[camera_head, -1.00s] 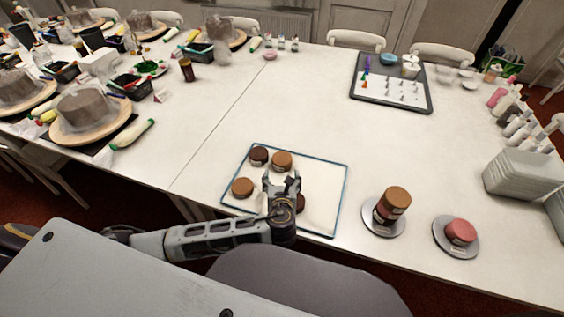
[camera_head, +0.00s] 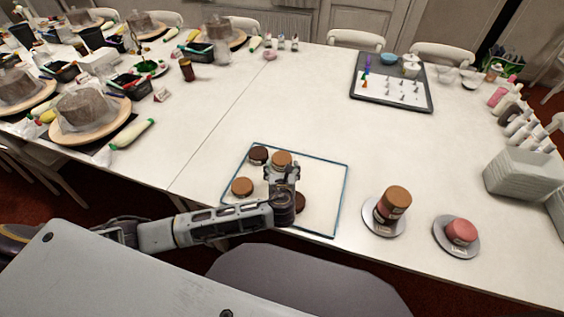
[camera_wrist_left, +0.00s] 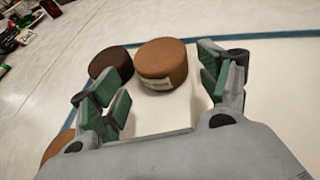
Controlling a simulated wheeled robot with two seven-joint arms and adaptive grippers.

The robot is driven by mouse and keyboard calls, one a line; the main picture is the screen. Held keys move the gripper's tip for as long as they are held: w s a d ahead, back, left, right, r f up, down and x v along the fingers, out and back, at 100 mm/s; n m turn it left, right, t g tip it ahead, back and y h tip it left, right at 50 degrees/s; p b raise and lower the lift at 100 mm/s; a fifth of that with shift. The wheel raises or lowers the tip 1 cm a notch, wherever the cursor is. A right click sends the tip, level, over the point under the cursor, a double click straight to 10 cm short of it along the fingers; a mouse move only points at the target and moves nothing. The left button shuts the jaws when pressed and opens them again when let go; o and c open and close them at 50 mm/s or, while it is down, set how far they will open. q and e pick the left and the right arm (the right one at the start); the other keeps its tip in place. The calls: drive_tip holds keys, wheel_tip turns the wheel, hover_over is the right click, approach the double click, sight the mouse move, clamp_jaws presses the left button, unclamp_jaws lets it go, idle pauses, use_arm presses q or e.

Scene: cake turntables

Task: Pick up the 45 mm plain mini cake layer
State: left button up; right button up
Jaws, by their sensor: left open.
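A white tray (camera_head: 325,187) with a blue rim holds several small round cake layers. A light brown layer with a pale label (camera_head: 281,159) sits at its back, beside a dark brown layer (camera_head: 258,155). Another light brown layer (camera_head: 242,187) is at the left, and a dark one (camera_head: 300,202) is partly hidden by my wrist. I cannot read the sizes. My left gripper (camera_head: 281,174) is open and empty, just in front of the back light brown layer.
A stacked brown cake (camera_head: 395,203) and a pink cake (camera_head: 461,231) stand on grey turntables to the right. A dark tray of piping tips (camera_head: 391,84) is at the back. White containers (camera_head: 523,174) stand at the right edge. The table's middle is clear.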

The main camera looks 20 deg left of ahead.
sight(282, 159)
use_arm(q)
drive_tip(key=shift+x, duration=1.1)
drive_tip(key=shift+x, duration=2.6)
drive_tip(key=shift+r, duration=0.2)
drive_tip(key=shift+c, duration=0.3)
drive_tip(key=c, duration=0.6)
drive_tip(key=shift+c, duration=0.2)
drive_tip(key=shift+r, duration=0.1)
drive_tip(key=shift+r+p, duration=0.45)
drive_tip(key=shift+r, duration=4.5)
